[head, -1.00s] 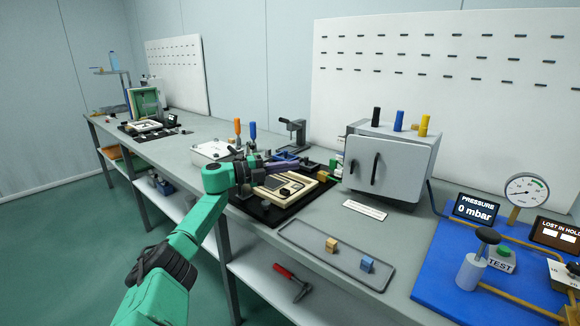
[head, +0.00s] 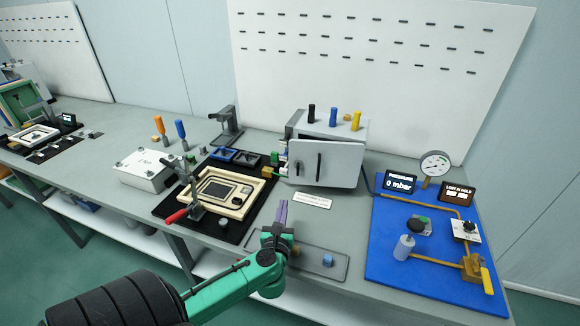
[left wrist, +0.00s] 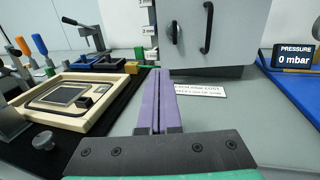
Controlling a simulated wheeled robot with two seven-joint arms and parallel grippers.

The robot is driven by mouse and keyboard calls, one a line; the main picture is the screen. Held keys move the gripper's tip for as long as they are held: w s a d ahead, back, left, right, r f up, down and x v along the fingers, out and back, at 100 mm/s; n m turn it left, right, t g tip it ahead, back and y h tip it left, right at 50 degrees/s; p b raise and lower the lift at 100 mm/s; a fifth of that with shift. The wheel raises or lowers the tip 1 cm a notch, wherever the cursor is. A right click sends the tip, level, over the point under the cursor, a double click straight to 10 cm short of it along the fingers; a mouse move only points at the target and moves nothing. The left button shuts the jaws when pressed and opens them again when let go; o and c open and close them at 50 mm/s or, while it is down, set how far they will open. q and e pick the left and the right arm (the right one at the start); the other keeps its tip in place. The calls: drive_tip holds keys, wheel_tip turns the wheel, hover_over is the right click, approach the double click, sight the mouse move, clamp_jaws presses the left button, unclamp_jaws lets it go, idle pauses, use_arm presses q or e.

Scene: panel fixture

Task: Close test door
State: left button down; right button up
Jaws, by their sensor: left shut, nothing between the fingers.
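The test cabinet (head: 335,131) is a grey box at the back of the bench. Its pale door (head: 340,165) has a dark bar handle and a smaller dark latch at its left. The door seems to stand slightly ajar, but I cannot tell how wide. My left gripper (head: 283,207) has purple fingers, shut and empty, in front of and below the door's left side. In the left wrist view the shut fingers (left wrist: 159,80) point toward the cabinet, and the door (left wrist: 225,35) shows beyond them, apart from them. My right gripper is out of view.
A wooden-framed fixture (head: 246,203) on a black mat with a red-handled clamp lies left of my gripper. A shallow tray (head: 320,262) is beside my wrist. A blue panel (head: 390,260) with gauge, displays and pipes is at right. A label plate (head: 312,201) lies before the cabinet.

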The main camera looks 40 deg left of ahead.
use_arm(q)
approach(290, 171)
drive_tip(key=p+x, duration=0.1)
drive_tip(key=x, duration=0.5)
drive_tip(key=shift+w+a, duration=0.2)
drive_tip(key=shift+w, duration=0.1)
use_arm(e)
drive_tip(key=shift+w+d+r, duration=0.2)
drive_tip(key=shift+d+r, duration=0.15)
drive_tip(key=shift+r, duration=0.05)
use_arm(q)
drive_tip(key=shift+a, duration=0.1)
drive_tip(key=x, duration=0.2)
drive_tip(key=b+x, duration=0.1)
drive_tip(key=x, duration=0.1)
drive_tip(key=b+x, duration=0.1)
drive_tip(key=shift+w+a+r, duration=0.3)
drive_tip(key=shift+a+r, duration=0.05)
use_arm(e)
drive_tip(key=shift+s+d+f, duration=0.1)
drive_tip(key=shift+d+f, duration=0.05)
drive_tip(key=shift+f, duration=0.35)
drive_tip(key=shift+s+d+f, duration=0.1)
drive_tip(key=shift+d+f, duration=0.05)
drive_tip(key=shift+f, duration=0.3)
